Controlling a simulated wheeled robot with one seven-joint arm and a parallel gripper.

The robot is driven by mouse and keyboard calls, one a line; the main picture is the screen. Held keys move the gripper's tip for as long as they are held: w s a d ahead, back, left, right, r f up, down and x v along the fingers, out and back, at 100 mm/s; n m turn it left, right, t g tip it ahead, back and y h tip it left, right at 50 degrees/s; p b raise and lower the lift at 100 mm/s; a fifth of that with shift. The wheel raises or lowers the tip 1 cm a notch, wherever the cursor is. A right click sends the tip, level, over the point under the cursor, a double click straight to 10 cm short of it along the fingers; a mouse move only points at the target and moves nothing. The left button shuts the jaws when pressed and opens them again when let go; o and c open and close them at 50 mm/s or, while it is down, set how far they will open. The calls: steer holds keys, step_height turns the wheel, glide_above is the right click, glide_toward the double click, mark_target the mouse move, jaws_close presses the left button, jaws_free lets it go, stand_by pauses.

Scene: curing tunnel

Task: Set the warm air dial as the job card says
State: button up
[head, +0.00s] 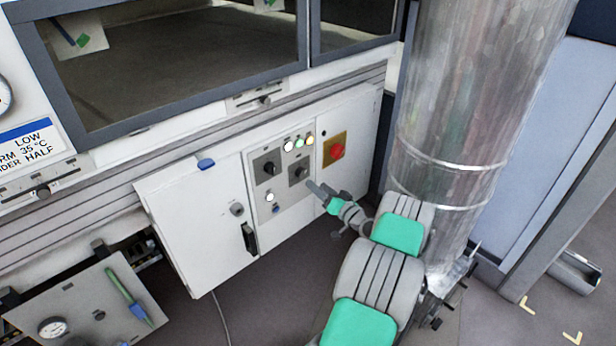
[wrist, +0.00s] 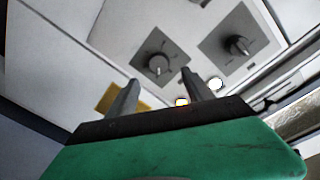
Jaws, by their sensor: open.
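Two dark dials on grey square plates sit on a control panel (head: 283,205). The left dial (head: 268,168) and the right dial (head: 300,172) are in the head view; their markings are too small to read, so I cannot tell which is warm air. In the wrist view the picture is turned: the right dial (wrist: 158,64) lies just beyond my fingertips and the other dial (wrist: 239,45) to the right. My gripper (head: 322,190) is open and empty, near the right dial, apparently apart from it. A card (head: 25,150) at left partly reads LOW, 35 °C, HALF; its left side is cut off.
Several small lamps (head: 299,142) sit above the dials. A red knob on a yellow plate (head: 337,136) is to their right. A white cabinet door (head: 195,225) with a black handle stands left of the panel. A large metal duct (head: 450,120) rises close to the right of my arm.

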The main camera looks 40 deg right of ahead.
mark_target(303, 175)
steer(key=w, duration=0.7)
steer(key=shift+w+d+b, duration=0.2)
steer(key=shift+b, duration=0.2)
steer(key=shift+c, duration=0.4)
jaws_close()
steer(key=shift+f, duration=0.1)
